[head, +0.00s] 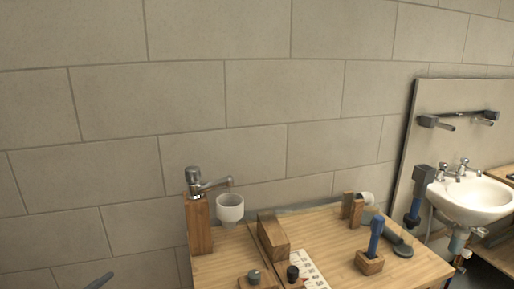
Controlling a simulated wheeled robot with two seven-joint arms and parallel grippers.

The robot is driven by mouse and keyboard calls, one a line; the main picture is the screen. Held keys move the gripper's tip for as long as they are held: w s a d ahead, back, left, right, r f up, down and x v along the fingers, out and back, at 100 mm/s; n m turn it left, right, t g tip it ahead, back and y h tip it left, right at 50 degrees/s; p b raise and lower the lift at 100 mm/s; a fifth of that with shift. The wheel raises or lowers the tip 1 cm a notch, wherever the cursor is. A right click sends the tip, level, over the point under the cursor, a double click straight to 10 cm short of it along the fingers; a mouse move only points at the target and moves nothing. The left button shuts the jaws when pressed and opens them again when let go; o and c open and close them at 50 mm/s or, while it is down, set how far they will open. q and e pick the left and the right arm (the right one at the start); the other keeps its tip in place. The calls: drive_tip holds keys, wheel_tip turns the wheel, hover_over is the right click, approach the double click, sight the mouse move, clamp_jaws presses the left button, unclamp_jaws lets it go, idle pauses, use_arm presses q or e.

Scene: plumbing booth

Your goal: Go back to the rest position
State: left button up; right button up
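A thin dark grey tip (100,281) juts in at the bottom edge on the left. It looks like the end of my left gripper, but the rest is below the picture. Whether it is open or holds anything does not show. My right gripper is not in view. The wooden workbench (330,231) stands at the lower middle, with its front part cut off by the picture's bottom edge.
A tap (207,182) sits on a wooden post, with a white cup (230,208) beside it. A blue-handled tool (376,236) stands in a wooden block. A white washbasin (470,200) is at the right. The left side shows bare wall.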

use_arm(q)
drive_tip(key=s+a+f+n+g+y, duration=0.4)
drive_tip(key=s+a+f+n+y, duration=0.25)
drive_tip(key=s+a+f, duration=0.65)
drive_tip(key=s+a+f+n+g+y, duration=0.2)
drive_tip(key=s+a+f+g, duration=0.15)
drive_tip(key=s+a, duration=0.4)
drive_tip(key=s+a+f+n+g+y, duration=0.25)
drive_tip(key=s+a+f, duration=0.25)
drive_tip(key=s, duration=0.6)
drive_tip(key=s+d+f+n+g+h, duration=0.1)
drive_tip(key=s+d+f+h, duration=0.15)
drive_tip(key=d+f, duration=0.55)
drive_tip(key=s+d+f+n+g+h, duration=0.15)
drive_tip(key=s+d+f, duration=0.3)
drive_tip(key=d, duration=0.65)
drive_tip(key=d+f+n+t+h+p, duration=0.1)
drive_tip(key=d+f+h+p, duration=0.1)
drive_tip(key=d, duration=1.3)
drive_tip(key=d+f+n+t+h+p, duration=0.1)
drive_tip(key=d+f, duration=0.4)
drive_tip(key=d, duration=1.1)
drive_tip(key=shift+d+f+t+h+p, duration=0.2)
drive_tip(key=shift+t+h+p, duration=0.25)
drive_tip(key=shift+h+p, duration=0.7)
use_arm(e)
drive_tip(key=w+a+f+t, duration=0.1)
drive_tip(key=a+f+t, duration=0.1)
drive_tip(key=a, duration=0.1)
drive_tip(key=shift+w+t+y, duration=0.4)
